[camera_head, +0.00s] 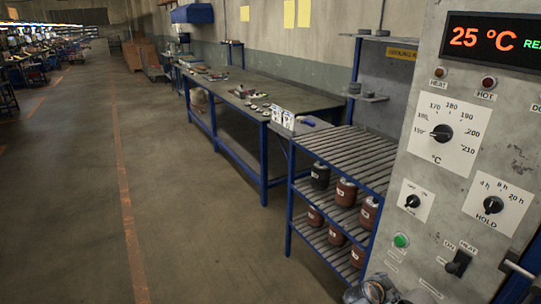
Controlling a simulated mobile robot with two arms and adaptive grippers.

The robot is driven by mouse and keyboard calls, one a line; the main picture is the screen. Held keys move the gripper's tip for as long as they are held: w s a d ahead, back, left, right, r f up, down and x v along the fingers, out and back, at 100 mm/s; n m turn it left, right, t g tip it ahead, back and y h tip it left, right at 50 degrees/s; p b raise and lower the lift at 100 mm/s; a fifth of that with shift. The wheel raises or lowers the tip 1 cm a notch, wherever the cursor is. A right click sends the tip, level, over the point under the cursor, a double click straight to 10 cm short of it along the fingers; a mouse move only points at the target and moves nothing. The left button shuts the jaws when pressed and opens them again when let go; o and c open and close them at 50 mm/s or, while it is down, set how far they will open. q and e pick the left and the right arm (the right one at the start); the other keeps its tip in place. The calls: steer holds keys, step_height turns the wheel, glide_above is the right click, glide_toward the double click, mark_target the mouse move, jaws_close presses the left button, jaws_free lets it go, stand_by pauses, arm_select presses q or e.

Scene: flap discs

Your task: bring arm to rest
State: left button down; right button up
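No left arm or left gripper shows in the head view. A dark and grey mechanical part (372,292) is cut off by the bottom edge, just left of the foot of the control panel (420,170). It looks like part of my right arm or gripper, but fingers cannot be made out and I cannot tell whether it is open or holds anything. The panel's display (485,38) reads 25 °C in orange, with cut-off green letters beside it. A green button (401,240), dials and a dark switch (458,263) sit on the panel.
A blue-framed rack (345,158) with slatted shelves stands left of the panel, with several dark and reddish-brown containers (346,192) on its lower shelves. A long workbench (225,92) runs behind it along the wall. A metal handle (518,269) juts out at right. The floor at left is open.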

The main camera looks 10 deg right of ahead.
steer(key=shift+y, duration=0.7)
steer(key=a+f, duration=0.1)
steer(key=f, duration=0.1)
steer(key=a+f, duration=0.1)
steer(key=f, duration=0.2)
steer(key=w+a+f, duration=0.1)
steer(key=f, duration=0.2)
steer(key=shift+w+a+f, duration=0.1)
steer(key=shift+a+f, duration=0.1)
steer(key=shift+a, duration=0.15)
steer(key=shift+w+d+f, duration=0.25)
steer(key=shift+d+f, duration=0.2)
steer(key=shift+d, duration=0.1)
